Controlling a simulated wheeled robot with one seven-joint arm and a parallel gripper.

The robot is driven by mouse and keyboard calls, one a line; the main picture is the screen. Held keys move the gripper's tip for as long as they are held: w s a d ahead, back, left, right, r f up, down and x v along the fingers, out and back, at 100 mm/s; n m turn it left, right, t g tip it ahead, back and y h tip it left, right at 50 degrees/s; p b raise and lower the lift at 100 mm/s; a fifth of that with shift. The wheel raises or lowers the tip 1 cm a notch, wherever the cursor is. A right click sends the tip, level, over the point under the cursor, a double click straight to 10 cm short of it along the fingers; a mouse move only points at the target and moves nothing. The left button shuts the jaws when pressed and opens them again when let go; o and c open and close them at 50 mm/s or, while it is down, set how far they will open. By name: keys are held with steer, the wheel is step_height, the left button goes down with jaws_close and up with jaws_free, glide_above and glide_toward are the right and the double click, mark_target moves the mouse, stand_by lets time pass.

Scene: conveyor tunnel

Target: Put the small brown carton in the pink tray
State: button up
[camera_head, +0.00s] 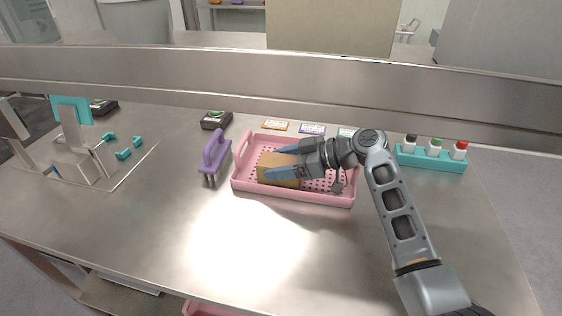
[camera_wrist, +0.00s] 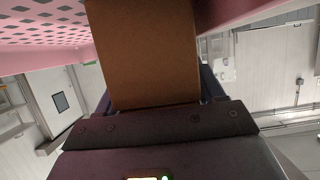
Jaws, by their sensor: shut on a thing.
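The small brown carton (camera_head: 279,162) is between the two blue-grey fingers of my gripper (camera_head: 282,162), which is shut on it. In the head view the carton is over the left half of the pink tray (camera_head: 300,196), within its rim. I cannot tell whether its underside touches the tray floor. In the wrist view the carton (camera_wrist: 145,55) fills the middle between the fingers, with the perforated pink tray (camera_wrist: 40,35) beside it at upper left. Part of the carton is hidden by the fingers.
A purple-handled tool (camera_head: 215,153) stands just left of the tray. A teal rack (camera_head: 431,158) with bottles is at right. A metal beam (camera_head: 300,82) crosses above the table's far side. A fixture (camera_head: 78,150) with teal parts is at left. The front table is clear.

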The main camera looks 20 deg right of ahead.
steer(key=shift+f, duration=0.1)
steer(key=o, duration=1.3)
steer(key=p+v, duration=0.2)
steer(key=v, duration=1)
